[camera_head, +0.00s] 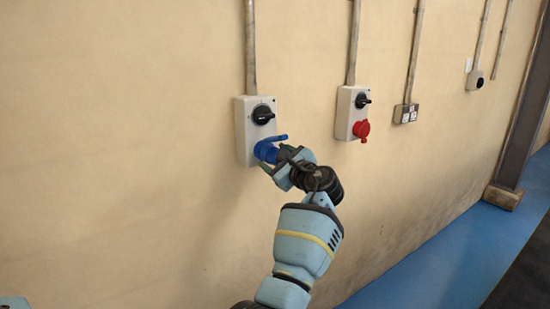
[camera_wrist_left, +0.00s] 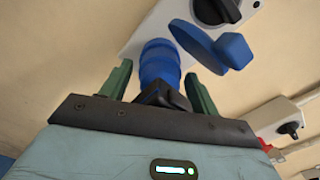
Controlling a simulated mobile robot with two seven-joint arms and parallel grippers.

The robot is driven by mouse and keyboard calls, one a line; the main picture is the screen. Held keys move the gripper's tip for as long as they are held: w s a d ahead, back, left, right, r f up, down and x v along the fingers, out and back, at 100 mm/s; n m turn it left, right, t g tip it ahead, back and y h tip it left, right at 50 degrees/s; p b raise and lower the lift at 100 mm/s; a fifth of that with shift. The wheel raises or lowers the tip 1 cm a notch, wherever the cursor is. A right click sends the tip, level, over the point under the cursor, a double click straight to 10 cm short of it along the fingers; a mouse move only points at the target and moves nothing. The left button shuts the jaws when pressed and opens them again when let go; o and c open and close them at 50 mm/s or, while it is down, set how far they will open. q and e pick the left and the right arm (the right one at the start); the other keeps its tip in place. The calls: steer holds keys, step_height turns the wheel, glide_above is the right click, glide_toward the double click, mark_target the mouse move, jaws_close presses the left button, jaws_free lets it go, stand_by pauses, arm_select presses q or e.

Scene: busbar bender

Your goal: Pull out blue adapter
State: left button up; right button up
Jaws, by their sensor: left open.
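The blue adapter (camera_wrist_left: 160,65) sits at the lower blue socket of a white wall switch box (camera_head: 241,133); in the head view the blue parts (camera_head: 266,151) show at the box's lower front. In the wrist view a blue round lid (camera_wrist_left: 200,46) stands open beside the adapter. A black part (camera_wrist_left: 160,97) shows at the adapter's near end. My left gripper (camera_wrist_left: 158,80) is open, with one green finger on each side of the adapter. Gaps show between fingers and adapter in the wrist view. In the head view the left gripper (camera_head: 276,167) partly hides the socket.
A black rotary knob (camera_head: 263,114) sits above the socket. To the right along the wall are a box with a red socket (camera_head: 361,129), a small double outlet (camera_head: 405,114) and another box (camera_head: 475,80). The wall around the box is bare.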

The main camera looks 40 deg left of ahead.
steer(key=shift+d, duration=0.15)
steer(key=shift+w+r, duration=0.2)
steer(key=shift+r, duration=0.05)
stand_by(0.4)
arm_select(q)
steer(key=shift+c, duration=0.4)
steer(key=c, duration=0.8)
steer(key=shift+s+d+p, duration=0.1)
steer(key=shift+d+p, duration=0.15)
steer(key=shift+p, duration=0.15)
arm_select(e)
steer(key=shift+w+r, duration=0.2)
steer(key=shift+r, duration=0.05)
arm_select(q)
steer(key=shift+s+d+r, duration=0.15)
steer(key=shift+s+d, duration=0.05)
steer(key=shift+d, duration=0.4)
arm_select(e)
steer(key=shift+w+r+t, duration=0.25)
steer(key=shift+r+t, duration=0.05)
steer(key=shift+r, duration=0.05)
arm_select(q)
steer(key=shift+s+d+p, duration=0.35)
steer(key=shift+d+p, duration=0.1)
steer(key=shift+d, duration=0.2)
arm_select(e)
steer(key=shift+w+r, duration=0.35)
steer(key=shift+r, duration=0.1)
